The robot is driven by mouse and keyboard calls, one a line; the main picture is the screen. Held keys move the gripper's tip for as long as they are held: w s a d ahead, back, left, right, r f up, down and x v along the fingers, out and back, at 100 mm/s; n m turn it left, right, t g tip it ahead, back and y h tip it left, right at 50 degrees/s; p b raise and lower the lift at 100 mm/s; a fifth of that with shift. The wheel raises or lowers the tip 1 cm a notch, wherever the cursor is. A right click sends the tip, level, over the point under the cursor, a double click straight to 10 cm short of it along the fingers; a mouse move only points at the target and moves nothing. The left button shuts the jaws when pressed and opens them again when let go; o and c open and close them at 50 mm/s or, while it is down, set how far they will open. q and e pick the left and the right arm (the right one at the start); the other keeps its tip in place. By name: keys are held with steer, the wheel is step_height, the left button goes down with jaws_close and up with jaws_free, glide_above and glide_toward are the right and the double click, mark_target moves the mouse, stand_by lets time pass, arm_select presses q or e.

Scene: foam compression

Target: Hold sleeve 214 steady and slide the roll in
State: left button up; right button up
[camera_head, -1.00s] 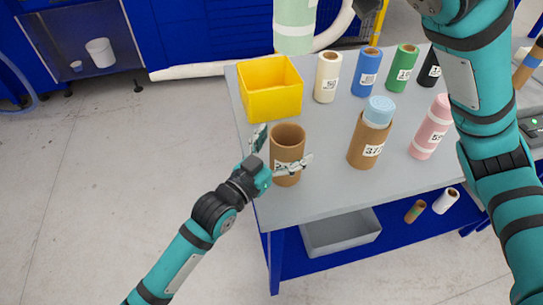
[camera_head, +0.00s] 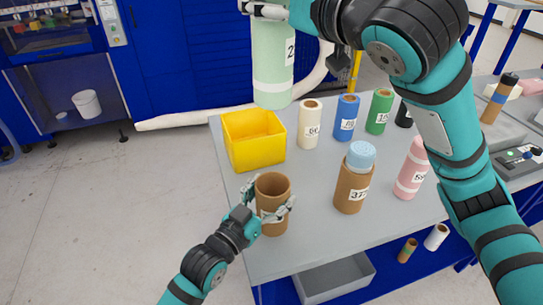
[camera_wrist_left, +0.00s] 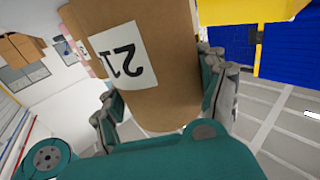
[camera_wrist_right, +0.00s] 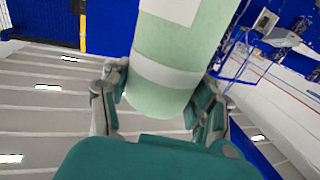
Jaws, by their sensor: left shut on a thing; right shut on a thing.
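The brown cardboard sleeve (camera_head: 272,188) stands upright near the table's front left edge, its open top empty. My left gripper (camera_head: 268,212) is shut around it; the left wrist view shows the sleeve (camera_wrist_left: 165,95) between the fingers with a label starting "21", partly cut off. A pale green roll (camera_head: 272,65) with light bands and a label beginning "2" hangs upright above the table, higher than the yellow bin. My right gripper (camera_head: 265,10) is shut on its upper part; the right wrist view shows the roll (camera_wrist_right: 165,75) between the fingers.
A yellow bin (camera_head: 255,150) stands behind the sleeve. A brown sleeve with a blue roll in it (camera_head: 353,185) and a pink roll (camera_head: 412,170) stand to the right. White (camera_head: 310,125), blue (camera_head: 347,115) and green (camera_head: 380,110) rolls stand behind. Grey tabletop (camera_head: 310,225) is bare around the held sleeve.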

mark_target(287, 90)
step_height(287, 90, down, 14)
steer(key=n+g+y, duration=0.2)
steer(key=shift+s+r+y, duration=0.1)
steer(key=shift+r+y, duration=0.05)
steer(key=shift+y, duration=0.25)
steer(key=shift+f, duration=2.05)
steer(key=shift+f, duration=0.55)
steer(key=shift+f, duration=1)
steer(key=shift+f, duration=0.15)
steer(key=shift+f, duration=0.5)
steer(key=shift+f, duration=0.35)
steer(key=shift+f, duration=0.85)
